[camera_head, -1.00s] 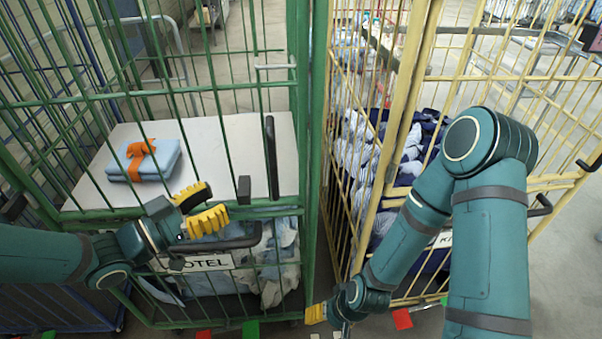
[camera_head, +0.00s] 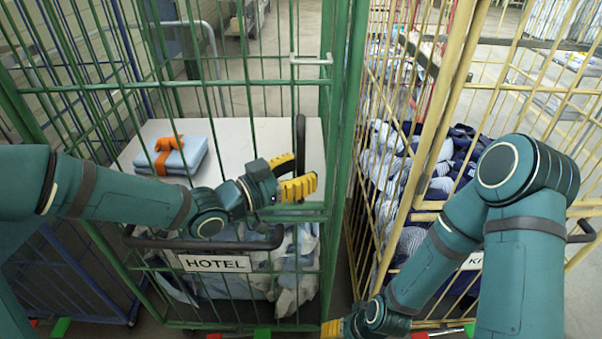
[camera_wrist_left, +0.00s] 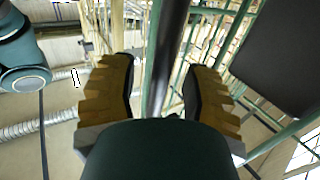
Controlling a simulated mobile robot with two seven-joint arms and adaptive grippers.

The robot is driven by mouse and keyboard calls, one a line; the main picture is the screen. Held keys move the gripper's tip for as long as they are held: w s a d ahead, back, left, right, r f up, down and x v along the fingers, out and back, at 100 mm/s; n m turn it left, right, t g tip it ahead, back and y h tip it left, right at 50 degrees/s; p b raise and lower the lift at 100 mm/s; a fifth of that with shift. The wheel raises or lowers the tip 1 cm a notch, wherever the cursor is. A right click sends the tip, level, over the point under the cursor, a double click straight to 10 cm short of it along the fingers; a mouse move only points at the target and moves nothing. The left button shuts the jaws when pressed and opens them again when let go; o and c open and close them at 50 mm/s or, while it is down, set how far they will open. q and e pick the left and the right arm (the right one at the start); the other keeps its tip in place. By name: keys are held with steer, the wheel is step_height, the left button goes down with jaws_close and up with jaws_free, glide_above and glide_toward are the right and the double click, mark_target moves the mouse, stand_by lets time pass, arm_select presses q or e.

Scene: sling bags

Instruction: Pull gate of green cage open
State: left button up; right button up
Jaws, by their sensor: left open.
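The green cage (camera_head: 345,150) stands in front of me, with a HOTEL sign (camera_head: 215,263) on its front. Its barred front gate (camera_head: 180,87) appears closed. A black upright handle (camera_head: 300,130) is near the gate's right edge. My left gripper (camera_head: 302,174) is open at the lower part of this handle. In the left wrist view, a dark bar (camera_wrist_left: 167,60) runs between the two spread yellow fingers, with gaps visible on both sides. My right gripper (camera_head: 333,328) is low at the bottom edge, mostly cut off, so its jaws cannot be judged.
A yellow cage (camera_head: 425,160) with blue and white laundry stands close on the right. Inside the green cage, a folded blue cloth with an orange band (camera_head: 172,155) lies on a white shelf (camera_head: 235,130). A black horizontal bar (camera_head: 195,244) crosses the front above the sign.

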arm_select(q)
steer(key=shift+w+d, duration=0.1)
steer(key=shift+d, duration=0.1)
jaws_close()
stand_by(0.3)
